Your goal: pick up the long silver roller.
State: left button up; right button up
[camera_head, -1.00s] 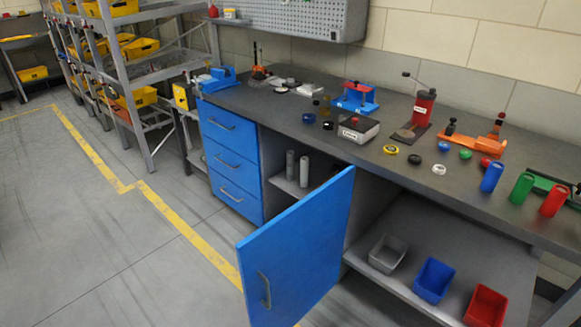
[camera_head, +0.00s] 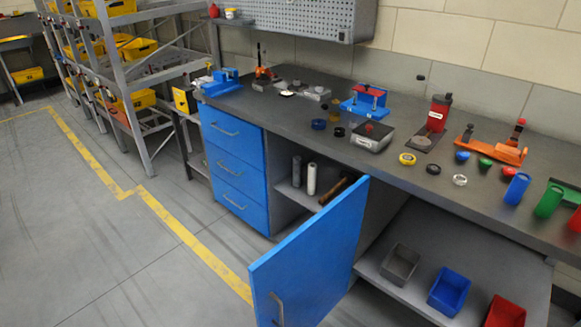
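Two upright cylinders stand on the shelf inside the open blue cabinet. The left one is a darker grey cylinder (camera_head: 297,171). The right one is a paler, silvery-white cylinder (camera_head: 311,179) and stands a little nearer. A brown cylinder (camera_head: 333,190) lies on the same shelf to their right, partly hidden by the door. I cannot tell for sure which upright cylinder is the long silver roller. Neither of my grippers is in view.
The blue cabinet door (camera_head: 312,255) stands open, jutting out beside the shelf. Blue drawers (camera_head: 232,165) are to its left. The dark worktop (camera_head: 285,118) above holds several tools and caps. Grey, blue and red bins (camera_head: 449,291) sit on a lower shelf. Floor at left is clear.

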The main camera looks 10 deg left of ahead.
aim_at(297, 159)
jog(key=i+j, duration=0.15)
jog(key=j, duration=0.2)
jog(key=i+j, duration=0.2)
jog(key=j, duration=0.15)
jog(key=i+j, duration=0.15)
jog(key=j, duration=0.2)
jog(key=i+j, duration=0.2)
jog(key=j, duration=0.2)
jog(key=i+j, duration=0.15)
jog(key=j, duration=0.2)
jog(key=i+j, duration=0.2)
jog(key=j, duration=0.15)
